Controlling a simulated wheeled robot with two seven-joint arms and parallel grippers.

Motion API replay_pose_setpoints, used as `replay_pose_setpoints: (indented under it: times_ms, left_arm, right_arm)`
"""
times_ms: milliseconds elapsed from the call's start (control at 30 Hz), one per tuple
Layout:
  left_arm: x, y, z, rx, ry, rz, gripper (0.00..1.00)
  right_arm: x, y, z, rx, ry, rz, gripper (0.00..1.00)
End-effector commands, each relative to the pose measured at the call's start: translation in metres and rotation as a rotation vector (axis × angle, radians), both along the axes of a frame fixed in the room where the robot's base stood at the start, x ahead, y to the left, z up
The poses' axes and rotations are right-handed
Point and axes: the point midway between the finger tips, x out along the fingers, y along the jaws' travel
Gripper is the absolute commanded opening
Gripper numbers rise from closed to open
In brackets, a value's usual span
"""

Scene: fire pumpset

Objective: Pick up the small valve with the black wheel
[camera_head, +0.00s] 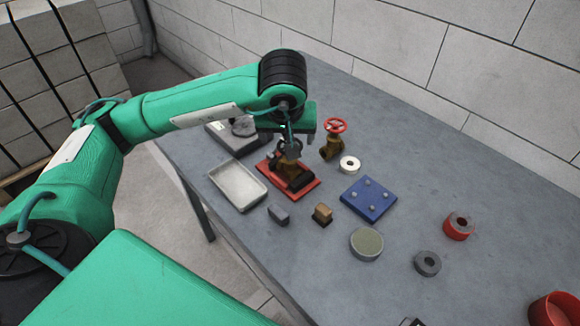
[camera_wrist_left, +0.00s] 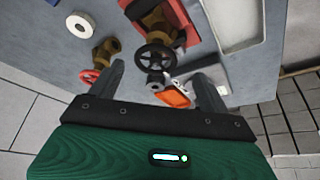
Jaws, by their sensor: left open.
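The small valve with the black wheel (camera_wrist_left: 157,57) has a brass body and sits at a red stand (camera_head: 310,188) on the table. In the head view the valve (camera_head: 292,172) is partly hidden by my left gripper (camera_head: 290,146). In the left wrist view the open fingers of my left gripper (camera_wrist_left: 160,78) spread to either side of the black wheel, with nothing held. I cannot tell how far they are from it. A brass valve with a red wheel (camera_head: 335,126) stands behind to the right. My right gripper is not in view.
A grey tray (camera_head: 237,186) lies left of the red stand, and a grey device (camera_head: 236,138) stands behind it. A white ring (camera_head: 349,164), a blue plate with pegs (camera_head: 368,197), a brown block (camera_head: 322,214) and a round disc (camera_head: 366,244) lie nearby. A wall borders the table.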

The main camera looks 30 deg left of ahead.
Motion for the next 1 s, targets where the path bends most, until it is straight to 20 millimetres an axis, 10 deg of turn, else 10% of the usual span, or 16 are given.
replay_pose_setpoints:
  times_ms: [867,1000]
  left_arm:
    - [0.027,0.006,-0.061,-0.001,-0.001,-0.002,0.79]
    - [0.027,0.006,-0.061,-0.001,-0.001,-0.002,0.52]
  right_arm:
    - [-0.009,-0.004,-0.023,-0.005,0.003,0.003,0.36]
    - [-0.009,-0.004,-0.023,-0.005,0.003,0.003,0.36]
